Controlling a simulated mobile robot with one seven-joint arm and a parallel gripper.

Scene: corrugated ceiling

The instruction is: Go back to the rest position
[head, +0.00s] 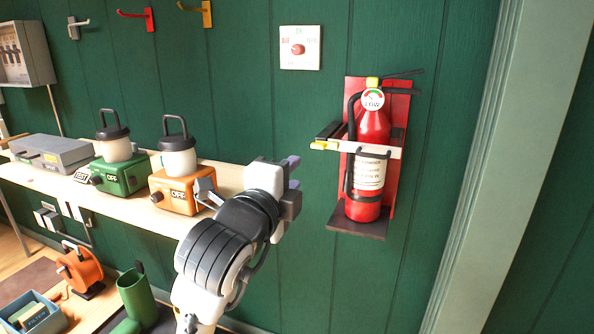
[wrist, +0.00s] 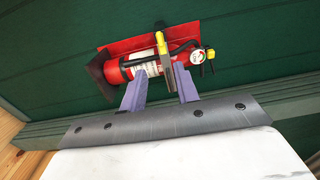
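My gripper (head: 294,172) is raised in front of the green wall in the head view, left of the fire extinguisher (head: 371,150) and apart from it. In the wrist view my gripper (wrist: 160,92) shows two purple fingers spread apart, with nothing between them. The red extinguisher also shows beyond the fingertips in the wrist view (wrist: 150,66), lying sideways in the picture. It stands upright on its red wall mount, with a pale bar across its front and a gauge reading LOW.
A wooden shelf (head: 135,208) at left holds a green lantern (head: 118,175), an orange lantern (head: 177,192) and a grey case (head: 52,152). A pale door frame (head: 490,190) stands at right.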

